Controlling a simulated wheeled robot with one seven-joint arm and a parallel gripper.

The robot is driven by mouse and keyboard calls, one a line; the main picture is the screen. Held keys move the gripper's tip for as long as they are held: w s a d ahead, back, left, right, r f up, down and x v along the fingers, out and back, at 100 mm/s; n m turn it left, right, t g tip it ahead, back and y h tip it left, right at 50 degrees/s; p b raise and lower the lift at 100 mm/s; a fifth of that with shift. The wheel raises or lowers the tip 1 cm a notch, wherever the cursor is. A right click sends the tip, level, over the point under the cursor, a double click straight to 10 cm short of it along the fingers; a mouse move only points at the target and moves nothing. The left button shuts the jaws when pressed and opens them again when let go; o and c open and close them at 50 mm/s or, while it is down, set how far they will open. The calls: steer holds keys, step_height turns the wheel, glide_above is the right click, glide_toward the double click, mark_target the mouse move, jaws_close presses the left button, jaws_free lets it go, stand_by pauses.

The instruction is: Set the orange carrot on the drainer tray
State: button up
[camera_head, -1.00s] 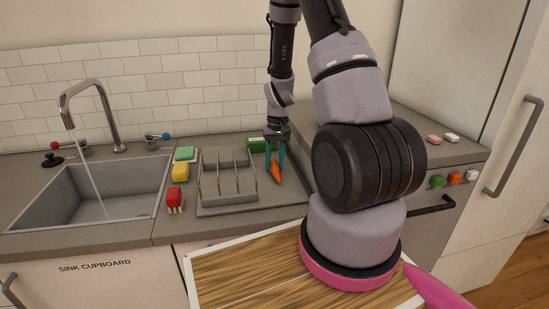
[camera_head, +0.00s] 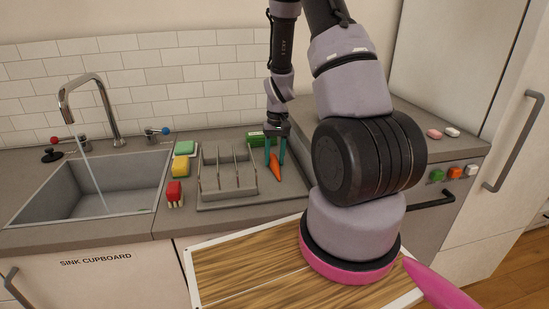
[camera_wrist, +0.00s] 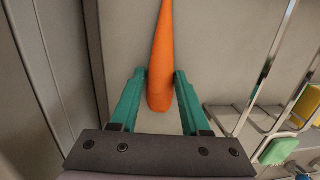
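The orange carrot (camera_head: 275,167) is over the bare right part of the drainer tray (camera_head: 247,198); I cannot tell if it touches the tray. My gripper (camera_head: 275,162) points down there, its two teal fingers on either side of the carrot. In the wrist view, the carrot (camera_wrist: 160,60) lies lengthwise between the fingertips (camera_wrist: 160,80). Its blunt end is toward the palm and its other end is cut off by the top edge. The gaps beside it are very thin, so whether the fingers press on it is unclear.
Upright dividers (camera_head: 230,170) stand on the tray left of the carrot. A green block (camera_head: 256,139) is behind my gripper. Yellow (camera_head: 180,166) and red (camera_head: 174,192) items stand between tray and sink (camera_head: 45,190).

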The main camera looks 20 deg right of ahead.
mark_target(276, 158)
steer(key=o, duration=0.6)
steer(key=shift+c, duration=0.2)
steer(key=shift+w+d+r, duration=0.15)
steer(key=shift+d+r, duration=0.05)
steer(key=shift+r, duration=1.55)
steer(key=shift+w+d+r, duration=0.1)
steer(key=shift+d+r, duration=0.05)
steer(key=shift+r, duration=1.55)
